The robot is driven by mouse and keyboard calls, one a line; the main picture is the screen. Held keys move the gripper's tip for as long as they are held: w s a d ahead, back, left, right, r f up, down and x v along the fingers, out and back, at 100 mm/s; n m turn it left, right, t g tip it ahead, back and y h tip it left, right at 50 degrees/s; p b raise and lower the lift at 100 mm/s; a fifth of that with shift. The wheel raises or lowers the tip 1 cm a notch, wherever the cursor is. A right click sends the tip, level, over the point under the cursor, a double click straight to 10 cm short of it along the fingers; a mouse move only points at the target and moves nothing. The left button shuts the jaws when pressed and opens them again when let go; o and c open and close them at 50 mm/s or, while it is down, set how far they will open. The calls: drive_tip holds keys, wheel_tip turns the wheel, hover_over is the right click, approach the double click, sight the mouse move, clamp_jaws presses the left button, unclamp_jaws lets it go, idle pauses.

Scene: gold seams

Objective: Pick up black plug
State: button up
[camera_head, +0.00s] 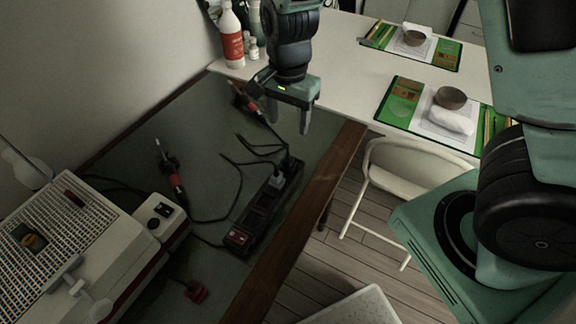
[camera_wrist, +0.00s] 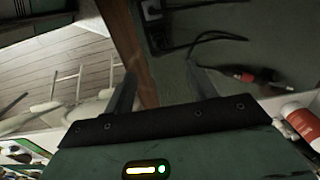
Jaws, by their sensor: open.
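A black power strip (camera_head: 255,218) lies on the dark green table top, with a red switch at its near end. A black plug (camera_head: 291,165) with a cable is at the strip's far end, beside a grey plug (camera_head: 277,182). In the wrist view the strip's end (camera_wrist: 157,38) and black cables (camera_wrist: 205,42) show near the top. My gripper (camera_head: 288,120) is open and empty, above the table beyond the strip's far end. In the wrist view its fingers (camera_wrist: 160,72) are apart with the table's wooden edge between them.
A soldering iron (camera_head: 172,175) and a grey-white device (camera_head: 65,245) are on the left. Another red-and-black tool (camera_head: 243,98) and bottles (camera_head: 232,40) are near my gripper. A white table with green mats (camera_head: 398,103) and a chair (camera_head: 385,170) are right.

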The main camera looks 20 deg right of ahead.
sight(289, 157)
wheel_tip(289, 157, down, 13)
drive_tip(key=shift+f, duration=0.2)
clamp_jaws()
idle(0.4)
